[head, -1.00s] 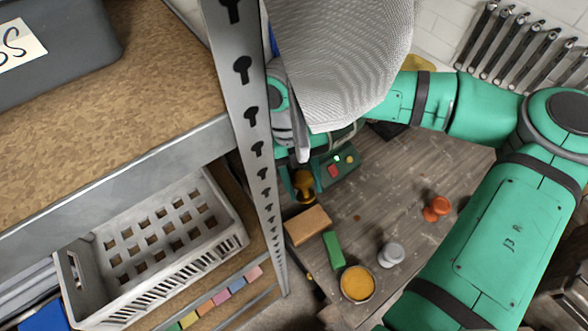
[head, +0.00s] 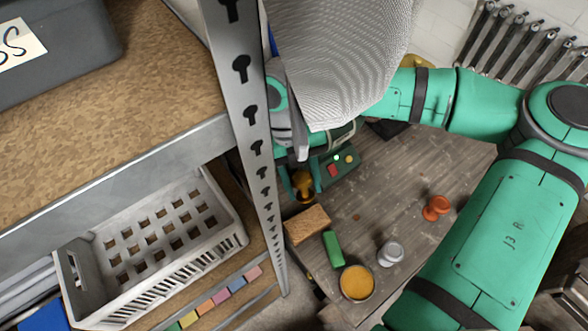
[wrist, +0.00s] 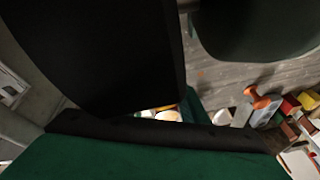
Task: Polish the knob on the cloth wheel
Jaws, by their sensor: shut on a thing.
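My gripper (head: 299,150) is low over the back left of the bench, partly hidden by the shelf post and white sheet. It is shut on the knob, which is mostly hidden. A brass-coloured rounded piece (head: 305,183) shows just below it; I cannot tell whether this is the knob's own end. Beside it is a green control box (head: 335,166) with a red button, a yellow button and a lit green lamp. The cloth wheel cannot be made out clearly, so contact with the knob cannot be judged. Large dark shapes fill much of the wrist view.
On the bench (head: 400,185) are a tan block (head: 307,225), a green bar (head: 333,249), a tin of yellow paste (head: 357,283), a grey knob-like piece (head: 391,254) and an orange one (head: 436,207). The metal post (head: 255,130) and white sheet (head: 340,60) stand close to the arm.

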